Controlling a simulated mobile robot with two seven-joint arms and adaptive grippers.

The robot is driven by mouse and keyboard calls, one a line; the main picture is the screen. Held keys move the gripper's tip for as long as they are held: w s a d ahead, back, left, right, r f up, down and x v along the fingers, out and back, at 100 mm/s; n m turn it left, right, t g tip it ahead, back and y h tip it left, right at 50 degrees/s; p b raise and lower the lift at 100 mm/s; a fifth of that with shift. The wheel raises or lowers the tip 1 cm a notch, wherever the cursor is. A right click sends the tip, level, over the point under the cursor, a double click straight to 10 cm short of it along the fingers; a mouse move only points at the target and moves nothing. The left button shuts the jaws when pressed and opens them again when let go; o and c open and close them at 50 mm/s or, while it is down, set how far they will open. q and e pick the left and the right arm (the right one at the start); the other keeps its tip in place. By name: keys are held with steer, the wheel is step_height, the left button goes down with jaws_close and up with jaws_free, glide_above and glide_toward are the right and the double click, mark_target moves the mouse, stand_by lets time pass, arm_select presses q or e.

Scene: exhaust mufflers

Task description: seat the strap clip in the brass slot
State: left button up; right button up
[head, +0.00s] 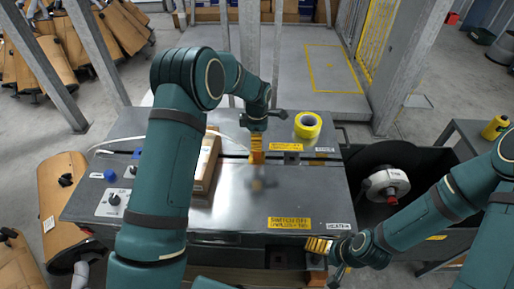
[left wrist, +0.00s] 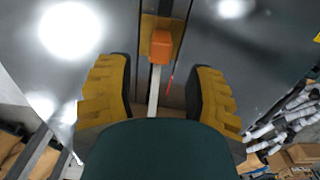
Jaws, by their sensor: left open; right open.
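An orange clip (left wrist: 161,46) on a pale strap (left wrist: 154,92) shows in the left wrist view. It lies over or against a brass-coloured plate (left wrist: 149,27), which appears to be the slot piece; I cannot tell whether the clip is inside the slot. My left gripper (left wrist: 158,88) is open, its yellow fingers on either side of the strap, with the clip just beyond the tips. In the head view my left gripper (head: 257,146) points down at the table's middle, with orange (head: 257,158) at its tips. My right gripper (head: 320,246) is open at the table's front right edge.
The grey metal table (head: 310,185) carries a cardboard box (head: 204,165) left of my left gripper and a yellow tape roll (head: 308,124) at the back right. A dark bin with a white reel (head: 386,184) stands to the right. The table's right half is mostly clear.

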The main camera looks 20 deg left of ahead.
arm_select(q)
step_height(320, 180, up, 6)
steer(key=shift+f, duration=0.1)
stand_by(0.5)
